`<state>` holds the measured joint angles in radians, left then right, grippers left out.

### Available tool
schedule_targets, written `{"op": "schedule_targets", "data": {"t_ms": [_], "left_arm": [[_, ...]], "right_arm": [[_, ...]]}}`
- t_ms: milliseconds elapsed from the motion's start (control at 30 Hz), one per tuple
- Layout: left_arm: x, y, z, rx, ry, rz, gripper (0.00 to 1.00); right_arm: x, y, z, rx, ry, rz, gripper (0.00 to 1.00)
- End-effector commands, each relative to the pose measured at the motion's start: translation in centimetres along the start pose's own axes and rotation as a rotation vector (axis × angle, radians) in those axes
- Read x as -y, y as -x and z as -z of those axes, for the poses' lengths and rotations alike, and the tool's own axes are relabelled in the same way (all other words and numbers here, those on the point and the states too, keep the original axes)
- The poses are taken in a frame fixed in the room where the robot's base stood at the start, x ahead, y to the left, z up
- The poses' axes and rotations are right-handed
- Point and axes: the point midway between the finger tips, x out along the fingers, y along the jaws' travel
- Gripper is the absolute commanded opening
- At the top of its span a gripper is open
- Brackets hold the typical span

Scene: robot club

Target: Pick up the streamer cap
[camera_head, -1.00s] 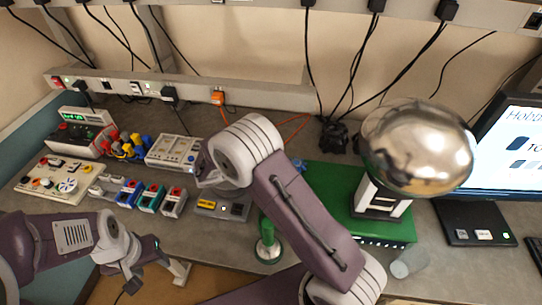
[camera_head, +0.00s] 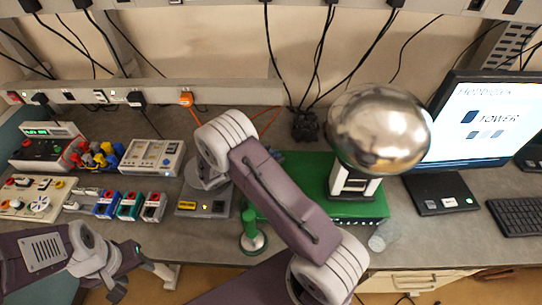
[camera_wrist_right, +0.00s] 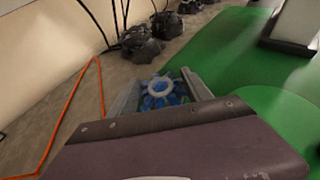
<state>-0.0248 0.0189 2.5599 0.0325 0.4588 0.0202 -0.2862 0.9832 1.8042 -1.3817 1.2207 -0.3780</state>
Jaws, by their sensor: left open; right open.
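The streamer cap (camera_wrist_right: 160,92), a pale ring with blue streamers around it, shows in the right wrist view. It lies between the two fingers of my open right gripper (camera_wrist_right: 160,95), close to the grey bench top and the green board's edge. I cannot tell whether the fingers touch it. In the head view my right arm hides the cap and the right gripper. My left gripper (camera_head: 118,284) is low at the left in the head view, open and empty, away from the cap.
A green board (camera_head: 310,168) carries a stand with a large silver sphere (camera_head: 380,128). An orange cable (camera_wrist_right: 72,113) and black adapters (camera_wrist_right: 140,40) lie near the right gripper. Small devices and a meter (camera_head: 152,158) fill the bench's left side; a monitor (camera_head: 480,120) stands right.

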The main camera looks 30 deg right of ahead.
Motion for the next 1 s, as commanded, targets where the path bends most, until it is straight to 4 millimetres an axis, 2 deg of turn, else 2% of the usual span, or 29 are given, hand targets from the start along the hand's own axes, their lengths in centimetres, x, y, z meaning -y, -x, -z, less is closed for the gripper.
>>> {"op": "schedule_targets", "data": {"t_ms": [167, 200, 400, 767, 867, 1000], "left_arm": [[0.0, 0.0, 0.0, 0.0, 0.0, 0.0, 0.51], [0.0, 0.0, 0.0, 0.0, 0.0, 0.0, 0.51], [0.0, 0.0, 0.0, 0.0, 0.0, 0.0, 0.51], [0.0, -0.1, 0.0, 0.0, 0.0, 0.0, 0.51], [0.0, -0.3, 0.0, 0.0, 0.0, 0.0, 0.51], [0.0, -0.7, -0.1, 0.0, 0.0, 0.0, 0.51]], "right_arm": [[0.0, -0.1, 0.0, 0.0, -0.001, 0.0, 0.57], [0.0, -0.1, 0.0, 0.0, -0.001, 0.0, 0.55], [0.0, -0.1, 0.1, -0.001, -0.001, 0.0, 0.0], [0.0, 0.0, -0.1, -0.002, 0.0, 0.001, 0.0], [0.0, 0.3, -1.0, -0.001, -0.003, 0.0, 0.0], [0.0, 1.2, -3.2, 0.0, -0.005, -0.001, 0.0]]}}
